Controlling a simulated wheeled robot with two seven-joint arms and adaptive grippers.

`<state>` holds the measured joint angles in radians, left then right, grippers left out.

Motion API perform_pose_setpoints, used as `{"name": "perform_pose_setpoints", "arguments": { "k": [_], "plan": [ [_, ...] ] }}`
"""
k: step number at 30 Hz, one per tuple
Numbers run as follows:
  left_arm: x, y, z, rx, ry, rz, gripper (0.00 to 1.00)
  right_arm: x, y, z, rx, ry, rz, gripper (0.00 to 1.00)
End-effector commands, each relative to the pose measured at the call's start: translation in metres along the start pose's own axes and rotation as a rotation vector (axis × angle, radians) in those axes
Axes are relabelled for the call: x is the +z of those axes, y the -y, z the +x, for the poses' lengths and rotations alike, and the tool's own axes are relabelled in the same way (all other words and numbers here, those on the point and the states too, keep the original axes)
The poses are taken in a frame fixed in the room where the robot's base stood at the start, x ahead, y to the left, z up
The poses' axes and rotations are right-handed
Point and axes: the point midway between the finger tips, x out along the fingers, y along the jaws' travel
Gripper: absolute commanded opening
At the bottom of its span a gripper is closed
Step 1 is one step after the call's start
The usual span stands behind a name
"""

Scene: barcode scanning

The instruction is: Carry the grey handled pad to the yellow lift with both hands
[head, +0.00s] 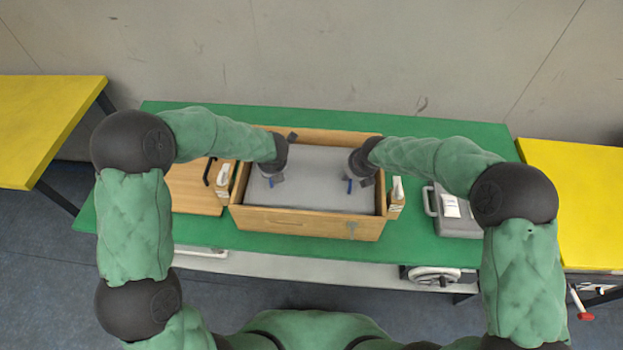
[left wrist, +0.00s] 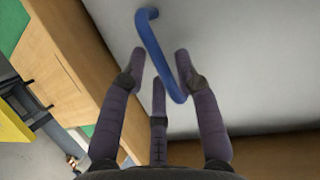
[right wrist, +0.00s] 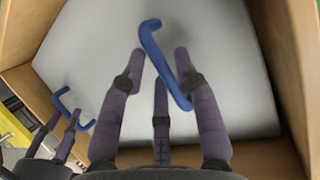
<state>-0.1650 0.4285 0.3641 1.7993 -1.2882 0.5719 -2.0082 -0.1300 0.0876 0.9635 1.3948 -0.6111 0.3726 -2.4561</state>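The grey pad (head: 310,190) lies flat inside a wooden box (head: 300,224) on the green table. It has two blue handles. My left gripper (head: 272,177) is over the pad's left part; in the left wrist view its fingers stand open with the blue handle (left wrist: 160,55) running between them. My right gripper (head: 357,182) is over the right part; in the right wrist view its fingers are open around the other blue handle (right wrist: 163,62). Yellow tops show at the left (head: 38,120) and right (head: 578,205); I cannot tell which is the lift.
The green table (head: 420,125) carries a wooden board (head: 190,190) left of the box and a grey case (head: 458,225) with a white item on it at the right. The box walls surround the pad closely. A red knob (head: 585,316) shows below the right yellow top.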

Motion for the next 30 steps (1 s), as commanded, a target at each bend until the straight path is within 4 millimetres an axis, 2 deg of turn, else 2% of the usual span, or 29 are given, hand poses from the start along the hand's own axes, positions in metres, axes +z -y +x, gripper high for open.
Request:
{"name": "perform_pose_setpoints", "arguments": {
  "k": [6,15,16,18,19,30],
  "plan": [
    [-0.0005,-0.0001,0.0133,0.000,-0.001,0.000,0.32,0.0000,0.0004,0.0130,-0.001,0.000,0.001,0.32],
    [-0.0003,0.0000,0.0141,0.000,0.000,0.000,0.32,-0.0002,0.0003,0.0141,-0.001,0.000,0.000,0.32],
    [-0.0003,-0.0001,0.0141,0.000,0.000,0.000,0.26,-0.0002,0.0003,0.0141,-0.001,0.000,0.000,0.26],
    [-0.0002,-0.0001,0.0140,0.000,0.000,-0.001,0.06,-0.0002,0.0002,0.0140,0.000,0.000,0.000,0.06],
    [-0.0003,0.0000,0.0140,0.000,0.000,0.000,0.00,-0.0003,0.0002,0.0140,0.000,0.000,0.000,0.00],
    [0.0000,-0.0002,0.0134,0.000,0.000,0.000,0.00,0.0001,0.0001,0.0134,0.000,0.000,0.000,0.00]
  ]
}}
